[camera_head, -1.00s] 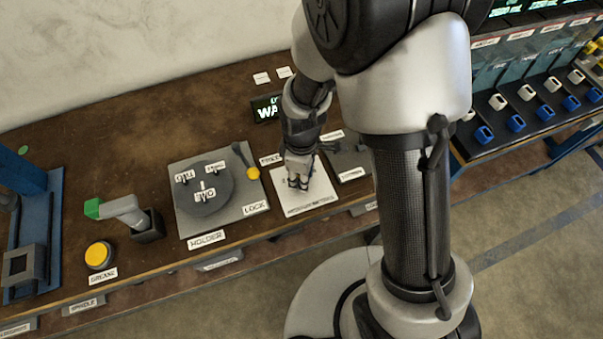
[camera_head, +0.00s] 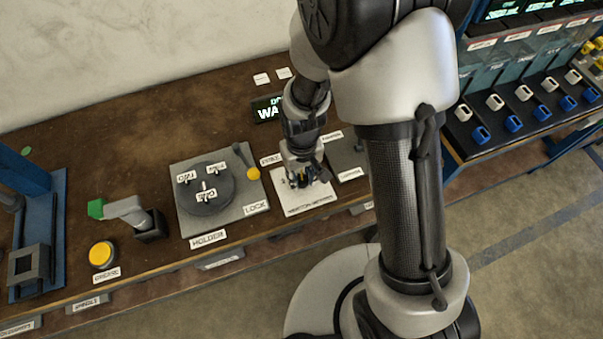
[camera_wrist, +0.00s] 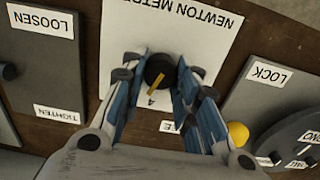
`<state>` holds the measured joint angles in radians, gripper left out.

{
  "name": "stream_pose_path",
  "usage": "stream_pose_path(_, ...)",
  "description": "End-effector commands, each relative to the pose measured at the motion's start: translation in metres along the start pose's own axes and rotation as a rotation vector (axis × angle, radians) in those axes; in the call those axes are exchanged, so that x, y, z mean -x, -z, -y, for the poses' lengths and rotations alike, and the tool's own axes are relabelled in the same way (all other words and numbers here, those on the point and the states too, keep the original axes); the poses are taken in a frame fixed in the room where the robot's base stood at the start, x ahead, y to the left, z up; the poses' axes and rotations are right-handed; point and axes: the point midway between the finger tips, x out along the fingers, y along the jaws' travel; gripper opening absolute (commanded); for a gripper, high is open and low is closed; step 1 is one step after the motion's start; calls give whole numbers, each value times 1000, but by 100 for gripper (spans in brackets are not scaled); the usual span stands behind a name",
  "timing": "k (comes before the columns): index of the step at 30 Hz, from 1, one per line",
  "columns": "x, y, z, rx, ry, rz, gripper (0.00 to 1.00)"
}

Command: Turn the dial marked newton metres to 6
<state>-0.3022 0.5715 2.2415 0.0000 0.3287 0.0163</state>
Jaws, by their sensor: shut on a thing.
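The dial (camera_wrist: 160,71) is a round black knob with an orange pointer on a white plate. The plate (camera_wrist: 118,38) is marked NEWTON METRES and appears upside down in the wrist view; it also shows in the head view (camera_head: 308,205). My gripper (camera_head: 302,181) is over the plate, pointing down. In the wrist view its blue-faced fingers are shut on the knob from both sides. The pointer slants down-left in that view, towards a printed digit that looks like 4. The fingers hide most other digits.
In the head view, the holder disc (camera_head: 207,202) lies left of the plate and a display (camera_head: 267,108) stands behind.

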Motion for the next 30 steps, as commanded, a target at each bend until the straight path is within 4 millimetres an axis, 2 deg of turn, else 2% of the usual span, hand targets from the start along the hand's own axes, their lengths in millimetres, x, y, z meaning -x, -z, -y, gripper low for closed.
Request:
stream_pose_path(18,1,0,-1,-548,1,-2,4)
stream_pose_path(30,0,0,-2,-728,1,-2,4)
